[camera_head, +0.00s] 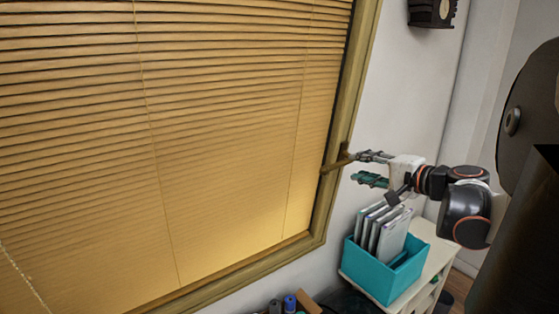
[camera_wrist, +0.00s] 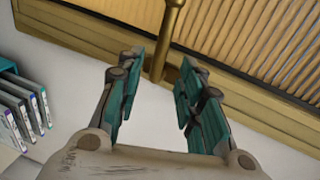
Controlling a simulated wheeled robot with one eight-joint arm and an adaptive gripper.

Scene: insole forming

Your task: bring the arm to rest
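My gripper (camera_head: 362,168) is held up in front of the wall, right of the window frame, pointing left in the head view. In the wrist view my gripper (camera_wrist: 160,92) has its two green-padded fingers spread wide, with nothing held between them. A brass window handle (camera_head: 336,161) sits on the frame just left of the fingertips. In the wrist view the handle (camera_wrist: 171,25) runs down towards the gap between the fingers. Neither finger is closed on it; I cannot tell the exact distance.
A teal box (camera_head: 377,275) with several upright cases stands on a white cabinet (camera_head: 430,258) below my gripper. The window with closed yellow blinds (camera_head: 170,130) fills the left. A dark wall object (camera_head: 431,12) hangs above. Several small items stand at the bottom edge.

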